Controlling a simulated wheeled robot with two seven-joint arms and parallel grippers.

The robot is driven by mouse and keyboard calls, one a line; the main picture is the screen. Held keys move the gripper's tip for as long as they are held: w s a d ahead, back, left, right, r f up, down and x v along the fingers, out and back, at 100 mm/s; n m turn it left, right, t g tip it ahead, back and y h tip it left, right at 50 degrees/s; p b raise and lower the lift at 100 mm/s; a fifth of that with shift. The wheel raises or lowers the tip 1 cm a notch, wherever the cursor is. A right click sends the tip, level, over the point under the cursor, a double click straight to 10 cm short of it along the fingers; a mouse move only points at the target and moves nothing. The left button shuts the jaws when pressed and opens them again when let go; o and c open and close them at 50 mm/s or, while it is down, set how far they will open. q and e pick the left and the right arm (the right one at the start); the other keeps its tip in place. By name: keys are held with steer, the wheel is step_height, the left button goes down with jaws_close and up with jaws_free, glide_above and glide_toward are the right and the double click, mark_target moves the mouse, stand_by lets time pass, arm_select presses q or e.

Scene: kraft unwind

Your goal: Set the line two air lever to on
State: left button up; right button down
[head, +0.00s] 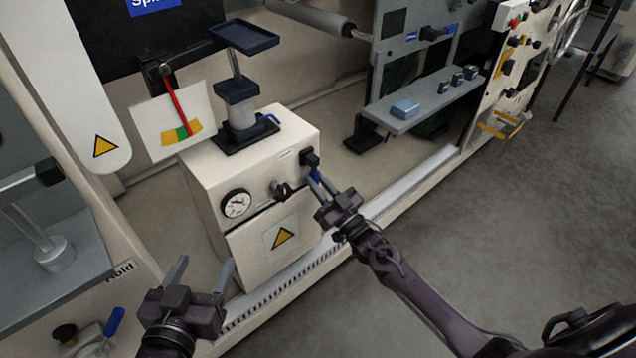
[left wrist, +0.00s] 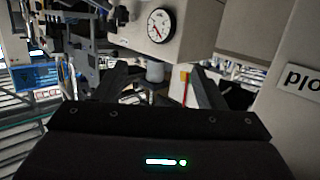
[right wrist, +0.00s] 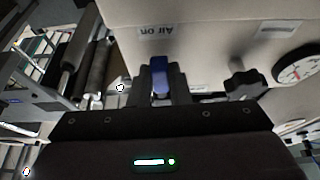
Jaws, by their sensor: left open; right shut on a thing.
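A blue lever (head: 316,176) sits at the right corner of the cream cabinet's front. In the right wrist view the blue lever (right wrist: 160,76) stands between the two fingers of my right gripper (right wrist: 158,84), below an upside-down "Air on" label (right wrist: 157,30). My right gripper (head: 317,183) is shut on this lever in the head view, and its fingers partly hide it. No line number is readable beside it. My left gripper (head: 203,266) is open and empty, in front of the cabinet at lower left.
The cream cabinet (head: 265,165) carries a round gauge (head: 236,204), a black knob (head: 283,190) and a warning plate (head: 283,239). Another blue lever (head: 115,320) is at lower left. A shelf (head: 425,108) juts out at the back right. The grey floor (head: 500,200) at right is clear.

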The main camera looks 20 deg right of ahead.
steer(key=shift+d+f, duration=0.1)
steer(key=c, duration=1.4)
jaws_free()
steer(key=shift+o, duration=0.2)
steer(key=shift+s, duration=0.1)
steer(key=shift+s+d+f, duration=0.1)
steer(key=shift+s, duration=0.15)
arm_select(q)
steer(key=s+f+g+y+p, duration=0.1)
steer(key=s+f+g, duration=0.3)
steer(key=f, duration=0.4)
steer(key=shift+a, duration=0.35)
arm_select(e)
steer(key=v, duration=0.7)
